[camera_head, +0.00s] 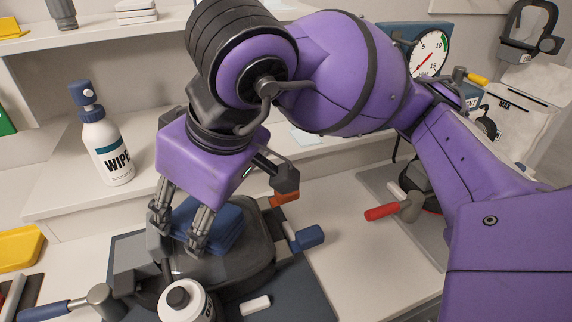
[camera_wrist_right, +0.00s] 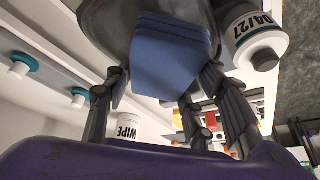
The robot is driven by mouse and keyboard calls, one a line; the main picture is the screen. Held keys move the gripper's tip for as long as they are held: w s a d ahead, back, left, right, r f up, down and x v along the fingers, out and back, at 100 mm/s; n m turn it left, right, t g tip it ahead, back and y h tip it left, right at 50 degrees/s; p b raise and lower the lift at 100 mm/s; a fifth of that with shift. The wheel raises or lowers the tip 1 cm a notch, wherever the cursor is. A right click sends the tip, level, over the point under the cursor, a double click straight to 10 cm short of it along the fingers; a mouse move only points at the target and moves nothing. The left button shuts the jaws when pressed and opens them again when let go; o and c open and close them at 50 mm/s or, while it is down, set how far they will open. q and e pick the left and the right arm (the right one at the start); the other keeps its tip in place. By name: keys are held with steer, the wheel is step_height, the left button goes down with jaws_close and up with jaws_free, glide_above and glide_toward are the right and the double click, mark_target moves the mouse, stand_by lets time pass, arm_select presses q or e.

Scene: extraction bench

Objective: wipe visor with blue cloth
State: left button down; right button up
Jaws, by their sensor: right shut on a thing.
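My right gripper (camera_head: 182,232) reaches down from my purple arm, its fingers closed around the blue cloth (camera_head: 222,226). The folded cloth also shows in the right wrist view (camera_wrist_right: 170,58), between the fingers and against a grey rounded surface (camera_wrist_right: 112,28). In the head view the cloth is over the dark, rounded mask-like piece (camera_head: 256,262), which looks like the visor. It lies on a dark mat. The gripper and cloth hide part of its face. I cannot tell how firmly the cloth touches it. My left gripper is not in view.
A white WIPE spray bottle (camera_head: 106,146) stands on the shelf at left. Blue (camera_head: 307,238) and red (camera_head: 381,212) handles lie to the right. A yellow tray (camera_head: 20,247) is at far left.

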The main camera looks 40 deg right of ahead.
steer(key=shift+s+a, duration=0.2)
steer(key=shift+s, duration=0.05)
